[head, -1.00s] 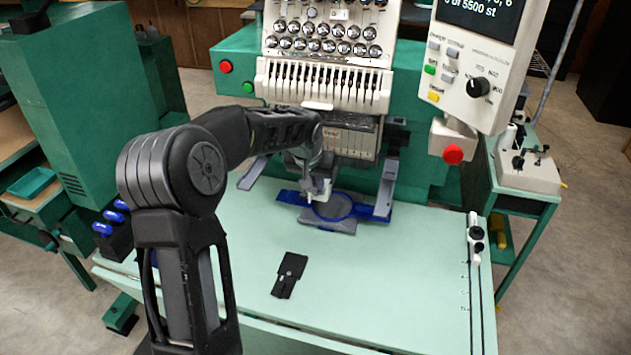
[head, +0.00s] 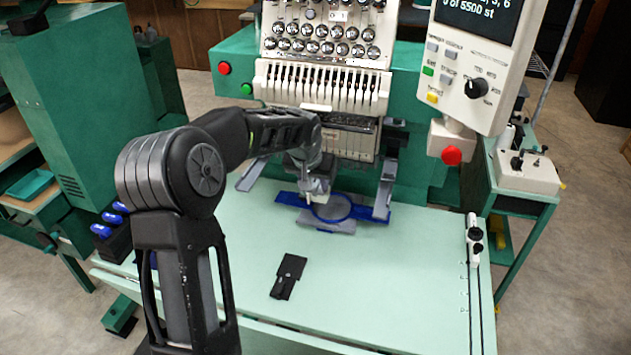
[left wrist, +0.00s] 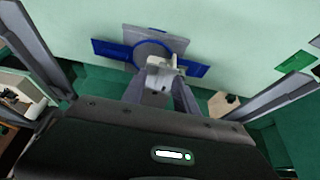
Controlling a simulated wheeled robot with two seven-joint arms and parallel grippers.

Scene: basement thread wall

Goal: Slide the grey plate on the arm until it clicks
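The grey plate (head: 345,226) lies flat on the blue frame (head: 373,213) on the table in front of the machine, with a round blue-rimmed part in its middle. In the left wrist view the grey plate (left wrist: 174,42) shows across the blue frame (left wrist: 112,49). My left gripper (head: 314,194) is low at the plate's left side, its fingertips overlapping it in view. Finger gap and contact cannot be made out. My right gripper is not in view.
Grey machine arms (head: 386,188) and (head: 252,173) flank the frame. The needle head (head: 350,135) hangs behind and above it. A black flat piece (head: 288,277) lies on the front table. A control panel (head: 470,65) hangs at right. The right-hand tabletop is mostly clear.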

